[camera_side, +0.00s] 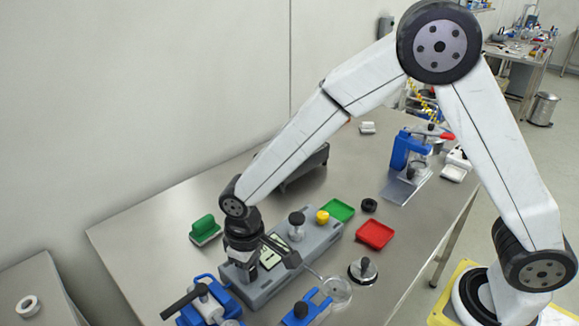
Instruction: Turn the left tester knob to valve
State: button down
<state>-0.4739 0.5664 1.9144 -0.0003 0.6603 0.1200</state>
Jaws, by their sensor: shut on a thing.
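The tester (318,245) is a long grey box on the steel table, with a pale label panel (270,256) on its top. My gripper (254,266) points down over the tester's left end and is shut on the left tester knob. The jaws hide that knob, so its pointer and setting cannot be read. Another knob with a black top (297,218) and a yellow knob (322,216) stand farther right on the tester.
Blue clamp-like devices (210,300) stand in front of the tester. A green-handled block (205,229) is to the left. Green (339,209) and red (375,234) trays, a round black-knobbed metal piece (363,270) and a blue press (402,150) are to the right.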

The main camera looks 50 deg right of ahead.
aim_at(250, 270)
jog(key=m, duration=0.4)
jog(key=shift+m, duration=2.3)
jog(key=shift+c, duration=1.5)
grip_release()
jog(key=shift+r, duration=0.15)
jog(key=shift+r, duration=3.8)
